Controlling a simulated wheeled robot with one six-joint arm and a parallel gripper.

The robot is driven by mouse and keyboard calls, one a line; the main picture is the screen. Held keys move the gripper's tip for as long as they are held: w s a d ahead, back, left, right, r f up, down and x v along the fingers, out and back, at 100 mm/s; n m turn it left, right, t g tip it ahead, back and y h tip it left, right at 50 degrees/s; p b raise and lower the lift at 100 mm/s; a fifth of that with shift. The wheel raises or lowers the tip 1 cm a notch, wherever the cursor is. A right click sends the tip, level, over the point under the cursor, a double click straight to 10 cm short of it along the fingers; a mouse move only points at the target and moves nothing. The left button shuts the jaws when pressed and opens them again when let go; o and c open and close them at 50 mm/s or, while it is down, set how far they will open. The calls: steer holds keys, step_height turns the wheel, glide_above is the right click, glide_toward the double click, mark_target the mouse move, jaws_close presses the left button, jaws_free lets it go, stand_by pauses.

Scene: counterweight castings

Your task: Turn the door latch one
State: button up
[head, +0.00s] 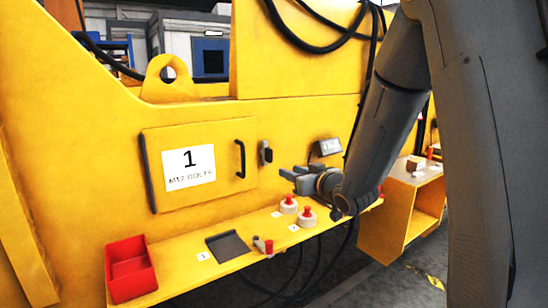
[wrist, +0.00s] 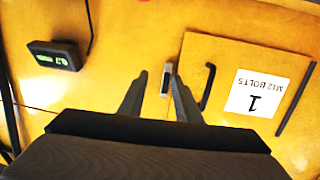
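The yellow door (head: 222,189) carries a white label reading 1, M12 BOLTS, and looks shut. Its black bar handle (head: 240,159) is on its right side. The small grey latch (head: 265,152) sits on the panel just right of the door, its lever about upright. My gripper (head: 288,177) is in front of the panel, right of and below the latch in the head view. In the wrist view, which is upside down, my gripper (wrist: 159,76) is open and empty. The latch (wrist: 167,80) shows between its fingertips, closer to the right one; contact is not visible.
Below the door, a yellow shelf (head: 178,288) holds a red bin (head: 130,269), a dark plate (head: 228,245) and several red-topped pieces. A small display box (head: 327,147) with a cable is on the panel right of the latch. A yellow cabinet (head: 386,224) stands at right.

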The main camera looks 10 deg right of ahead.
mark_target(271, 155)
steer(key=w+a+r, duration=0.1)
steer(key=w, duration=0.1)
steer(key=w+a+r+y+p, duration=0.1)
steer(key=w+a, duration=0.1)
steer(key=w, duration=0.1)
steer(key=w+a+n+t+y, duration=0.1)
steer(key=w, duration=0.1)
steer(key=shift+w+a+r+p, duration=0.3)
steer(key=shift+r, duration=0.1)
jaws_close()
